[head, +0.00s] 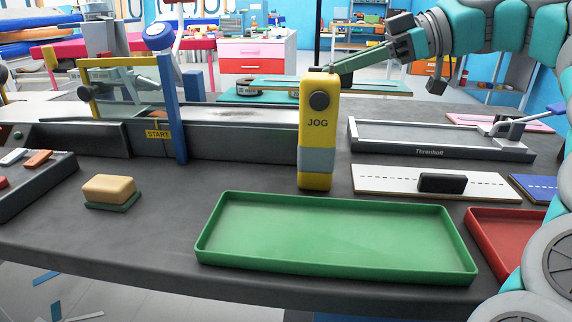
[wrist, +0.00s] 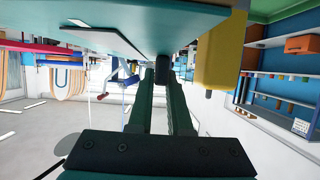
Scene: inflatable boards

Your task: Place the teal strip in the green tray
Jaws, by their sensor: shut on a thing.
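The teal strip (wrist: 110,25) is long and flat and crosses the top of the wrist view.
The yellow JOG post (head: 317,130) stands upright just behind the tray. A red tray (head: 500,235) is to its right. A white strip with a black block (head: 442,182) and a Thronholt frame (head: 440,152) lie behind. A tan block (head: 109,188) sits left, with bare bench between.

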